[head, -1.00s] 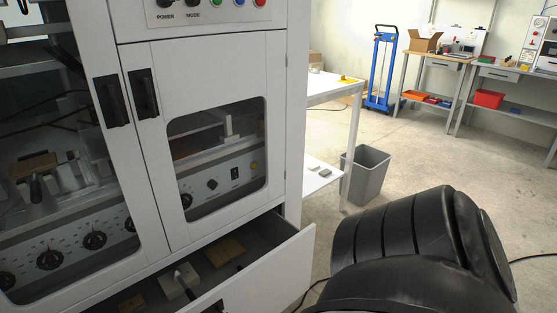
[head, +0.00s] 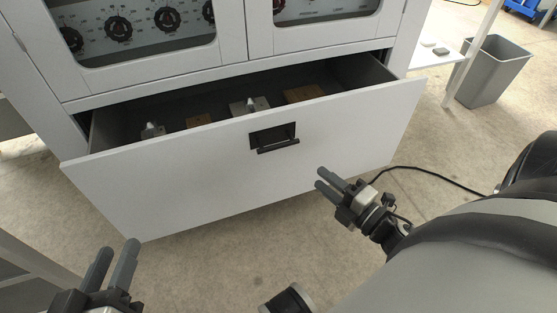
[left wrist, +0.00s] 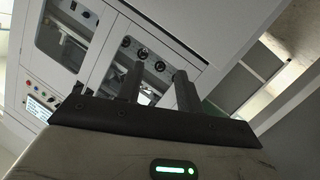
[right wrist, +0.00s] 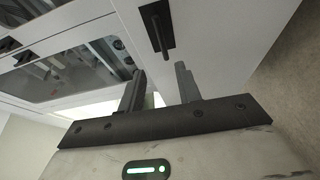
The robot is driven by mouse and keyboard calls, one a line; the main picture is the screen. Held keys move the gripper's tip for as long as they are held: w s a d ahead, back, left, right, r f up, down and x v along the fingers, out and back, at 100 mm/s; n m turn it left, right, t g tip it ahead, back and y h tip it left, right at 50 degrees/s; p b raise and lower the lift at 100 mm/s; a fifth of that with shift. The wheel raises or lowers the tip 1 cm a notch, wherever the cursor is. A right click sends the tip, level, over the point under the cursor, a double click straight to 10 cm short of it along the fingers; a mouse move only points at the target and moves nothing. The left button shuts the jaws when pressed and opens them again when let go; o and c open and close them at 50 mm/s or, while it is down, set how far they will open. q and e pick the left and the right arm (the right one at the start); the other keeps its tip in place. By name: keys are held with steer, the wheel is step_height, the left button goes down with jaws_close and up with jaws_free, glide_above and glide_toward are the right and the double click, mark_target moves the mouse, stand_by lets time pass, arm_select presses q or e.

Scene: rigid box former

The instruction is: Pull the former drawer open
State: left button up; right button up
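The former drawer (head: 230,165) is a wide white drawer at the bottom of the white cabinet, standing pulled out with its inside showing in the head view. Its black bar handle (head: 278,145) is on the middle of the front, and it also shows in the right wrist view (right wrist: 157,28). My right gripper (head: 323,179) is to the right of and below the handle, apart from it, with its fingers spread and empty. My left gripper (head: 118,258) is in front of the drawer's left end, with its fingers spread and nothing between them.
Inside the drawer lie wooden blocks (head: 303,94) and metal pieces (head: 250,105). The cabinet doors (head: 130,30) above are closed. A black cable (head: 425,171) lies on the floor at right. A grey bin (head: 492,70) and a white table stand at the back right.

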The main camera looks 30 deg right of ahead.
mark_target(278, 145)
steer(key=w, duration=0.5)
steer(key=w+a+b, duration=0.1)
steer(key=w, duration=0.4)
steer(key=w+a+b, duration=0.1)
steer(key=w, duration=0.4)
steer(key=shift+w+a+f, duration=0.2)
steer(key=shift+w, duration=0.05)
arm_select(q)
steer(key=shift+d+r+n+t+h, duration=0.3)
steer(key=shift+d+r+n+h, duration=0.1)
steer(key=shift+h, duration=0.1)
steer(key=shift+r, duration=0.1)
arm_select(e)
jaws_close()
